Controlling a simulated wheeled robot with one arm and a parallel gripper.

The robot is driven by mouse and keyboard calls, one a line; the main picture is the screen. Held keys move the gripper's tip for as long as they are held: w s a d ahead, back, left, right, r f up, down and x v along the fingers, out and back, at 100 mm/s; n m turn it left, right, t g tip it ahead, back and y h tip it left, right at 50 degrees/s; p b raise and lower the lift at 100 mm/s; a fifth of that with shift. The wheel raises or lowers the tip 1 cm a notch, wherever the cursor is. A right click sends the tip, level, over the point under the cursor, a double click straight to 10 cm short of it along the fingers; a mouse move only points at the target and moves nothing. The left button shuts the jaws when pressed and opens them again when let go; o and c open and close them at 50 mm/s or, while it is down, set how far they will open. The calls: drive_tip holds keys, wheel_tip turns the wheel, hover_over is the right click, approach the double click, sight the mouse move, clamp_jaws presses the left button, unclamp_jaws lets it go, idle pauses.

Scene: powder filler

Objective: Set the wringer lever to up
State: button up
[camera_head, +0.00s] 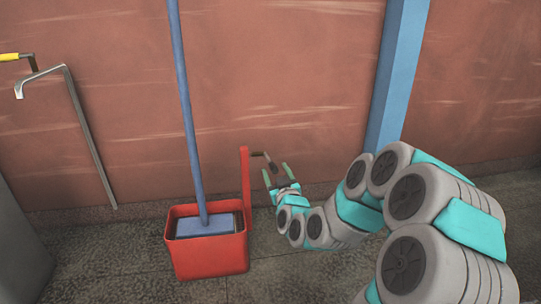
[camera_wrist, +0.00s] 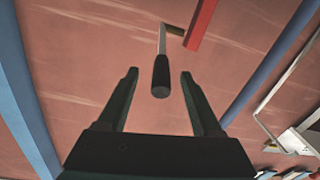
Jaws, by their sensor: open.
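The wringer lever (camera_head: 270,160) is a thin metal rod with a dark handle grip, at the top of a red upright post (camera_head: 245,175) on the red mop bucket (camera_head: 211,260). In the wrist view the lever's black grip (camera_wrist: 161,76) lies between my gripper's fingertips, with a gap on both sides. My gripper (camera_head: 276,174) is open at the lever's end, to the right of the post. It also shows open in the wrist view (camera_wrist: 159,78). Whether the fingers touch the grip is not clear in the head view.
A blue mop handle (camera_head: 185,100) stands in the bucket, with a blue block (camera_head: 206,225) at its foot. A blue post (camera_head: 398,75) stands at the wall behind my arm.

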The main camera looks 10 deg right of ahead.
sight(272, 165)
drive_tip(key=p, duration=0.1)
drive_tip(key=w+p, duration=0.1)
drive_tip(key=p, duration=0.1)
drive_tip(key=shift+a+r, duration=0.1)
drive_tip(key=shift+r, duration=0.2)
drive_tip(key=w, duration=0.3)
drive_tip(key=shift+w+a+f+b, duration=0.15)
drive_tip(key=shift+w+f+b, duration=0.05)
drive_tip(key=shift+f+b, duration=0.15)
drive_tip(key=shift+w, duration=0.95)
clamp_jaws()
drive_tip(key=shift+r, duration=0.1)
